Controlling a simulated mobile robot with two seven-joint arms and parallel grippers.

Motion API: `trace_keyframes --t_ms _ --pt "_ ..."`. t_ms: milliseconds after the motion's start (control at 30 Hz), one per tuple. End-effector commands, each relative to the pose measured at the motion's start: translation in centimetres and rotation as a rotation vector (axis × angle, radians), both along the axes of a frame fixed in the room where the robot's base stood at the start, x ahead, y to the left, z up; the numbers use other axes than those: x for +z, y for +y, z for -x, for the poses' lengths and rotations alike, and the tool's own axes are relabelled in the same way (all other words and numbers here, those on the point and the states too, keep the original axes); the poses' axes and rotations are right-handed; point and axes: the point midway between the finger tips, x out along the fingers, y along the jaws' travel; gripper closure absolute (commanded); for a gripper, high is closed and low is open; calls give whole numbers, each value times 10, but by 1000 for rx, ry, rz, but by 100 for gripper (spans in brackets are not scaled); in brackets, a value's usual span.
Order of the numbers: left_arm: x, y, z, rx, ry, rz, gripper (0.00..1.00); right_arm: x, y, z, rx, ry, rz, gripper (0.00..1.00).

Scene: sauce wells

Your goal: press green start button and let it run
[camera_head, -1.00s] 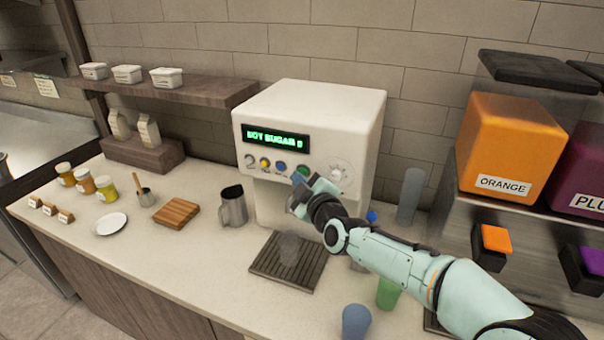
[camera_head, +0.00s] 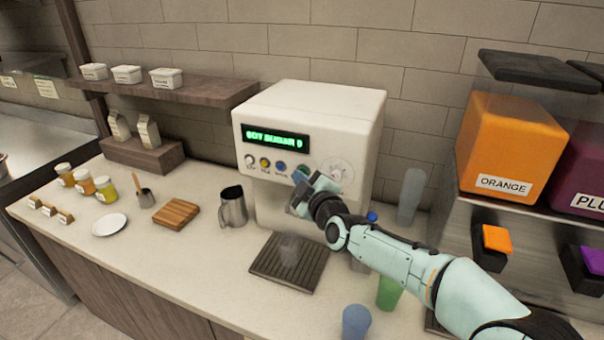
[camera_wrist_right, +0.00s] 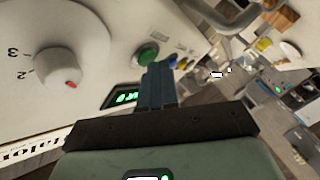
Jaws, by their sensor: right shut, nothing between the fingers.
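The white machine (camera_head: 325,115) stands at the back middle of the counter with a lit green-text display (camera_head: 275,138). Its green button (camera_wrist_right: 148,54) shows in the right wrist view, beside the tips of my right gripper. In the head view the green button (camera_head: 300,174) is partly covered by that gripper. My right gripper (camera_head: 301,195) is shut and empty, close in front of the panel; I cannot tell whether it touches the button. It also shows in the wrist view (camera_wrist_right: 162,72). A clear cup (camera_head: 290,250) stands on the drip tray (camera_head: 266,268). My left gripper is out of view.
White, yellow and blue buttons (camera_head: 265,163) sit left of the green one, and a numbered dial (camera_head: 338,170) to its right. A metal pitcher (camera_head: 233,207) stands left of the machine. Blue (camera_head: 356,322) and green cups (camera_head: 388,294) stand below my right arm.

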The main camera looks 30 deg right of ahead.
Motion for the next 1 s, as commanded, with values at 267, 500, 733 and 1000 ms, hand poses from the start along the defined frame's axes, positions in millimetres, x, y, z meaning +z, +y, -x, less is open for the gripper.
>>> trace_keyframes --t_ms 267,500,733,1000 --pt "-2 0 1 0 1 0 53 0 -3 -2 -1 1 0 100" --pt "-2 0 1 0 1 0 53 0 -3 -2 -1 0 0 100" --pt "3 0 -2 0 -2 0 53 1 2 2 -1 -1 -2 100" --pt "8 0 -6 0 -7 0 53 1 10 10 -1 -1 0 100"
